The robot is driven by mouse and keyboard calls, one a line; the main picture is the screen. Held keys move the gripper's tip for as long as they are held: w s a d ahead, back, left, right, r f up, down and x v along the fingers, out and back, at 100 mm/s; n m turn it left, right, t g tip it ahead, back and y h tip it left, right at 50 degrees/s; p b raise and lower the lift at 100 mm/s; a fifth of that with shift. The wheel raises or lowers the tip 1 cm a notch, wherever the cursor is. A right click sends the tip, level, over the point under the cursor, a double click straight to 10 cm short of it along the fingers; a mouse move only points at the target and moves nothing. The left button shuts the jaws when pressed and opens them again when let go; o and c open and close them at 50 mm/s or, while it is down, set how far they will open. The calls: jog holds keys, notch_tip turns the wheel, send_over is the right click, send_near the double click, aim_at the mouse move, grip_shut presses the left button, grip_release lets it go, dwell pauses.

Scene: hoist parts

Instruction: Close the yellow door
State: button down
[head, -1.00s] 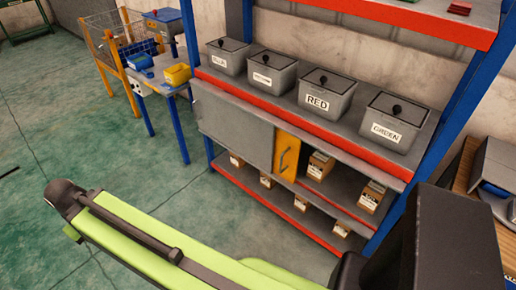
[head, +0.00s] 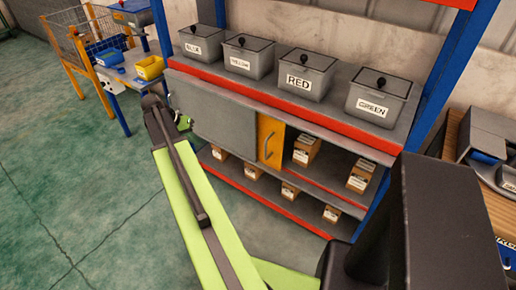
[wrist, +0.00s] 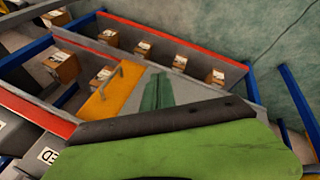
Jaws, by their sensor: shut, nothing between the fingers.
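The yellow door (head: 270,140) is a narrow yellow panel with a grey handle in the shelf's middle tier; it also shows in the wrist view (wrist: 108,92). A grey panel (head: 212,118) adjoins it on the left. The compartment to its right is open and shows boxes. My gripper (head: 184,122) is by the left end of the grey panel in the head view, small and partly hidden by my arm. In the wrist view its fingers (wrist: 159,82) are together and empty, in front of the grey panel and beside the yellow door, apart from the handle.
Lidded grey bins (head: 306,75) stand on the shelf top above the door. Cardboard boxes (head: 307,150) sit inside the shelf. A blue-legged side table (head: 118,85) stands left; a wooden bench (head: 490,185) stands right. The green floor in front is clear.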

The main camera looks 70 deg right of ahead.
jog(key=s+d+m+g+b, duration=0.15)
jog(key=s+d+m, duration=0.35)
jog(key=s+d, duration=0.75)
jog(key=s+d+f+b, duration=0.3)
jog(key=s+f+b, duration=0.4)
jog(key=s+f, duration=0.1)
jog(key=shift+s+d+g, duration=0.3)
jog(key=shift+s+g, duration=0.05)
